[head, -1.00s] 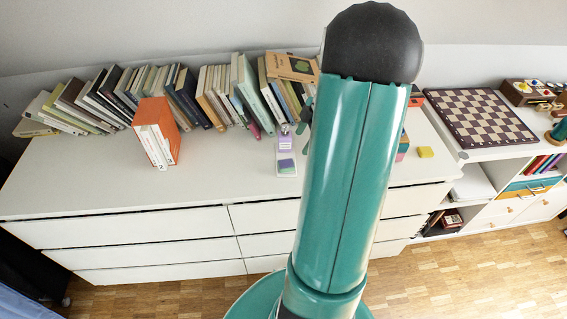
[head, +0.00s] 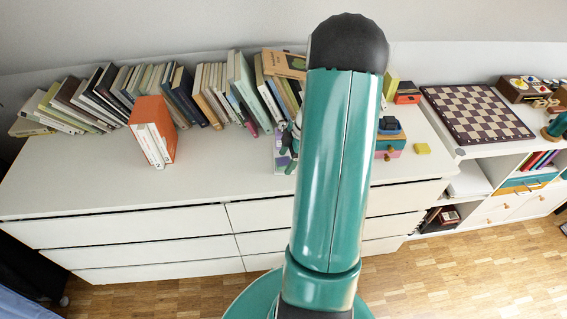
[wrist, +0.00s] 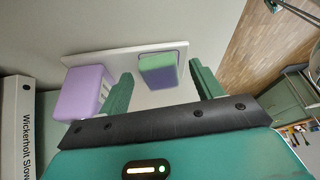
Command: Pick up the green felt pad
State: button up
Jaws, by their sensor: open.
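The green felt pad (wrist: 157,62) shows in the wrist view as the green face of a small block with a purple-blue side. It sits in a white tray (wrist: 110,56), at the right end. A lilac block (wrist: 84,92) stands at the tray's left end. My gripper (wrist: 162,70) is open, with one green finger on each side of the pad in the picture; I cannot tell whether they touch it. In the head view my gripper (head: 291,147) is over the tray (head: 279,166) and partly behind my arm, and the pad is hidden there.
A row of leaning books (head: 200,92) lines the wall behind. A small box with a knob (head: 390,144) and a yellow block (head: 422,149) are to the right. The dresser top's left front (head: 80,185) is clear.

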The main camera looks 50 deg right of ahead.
aim_at(282, 161)
jog(key=c, duration=1)
jog(key=shift+c, duration=0.2)
jog(key=shift+r, duration=0.55)
notch_tip(282, 161, up, 2)
jog(key=shift+r, duration=0.1)
jog(key=s+a+r, duration=0.3)
jog(key=a+r, duration=0.2)
jog(key=a, duration=0.1)
jog(key=s+a+r, duration=0.2)
jog(key=a+r, duration=0.2)
jog(key=a, duration=0.3)
jog(key=shift+s+r, duration=0.35)
jog(key=shift+s, duration=0.05)
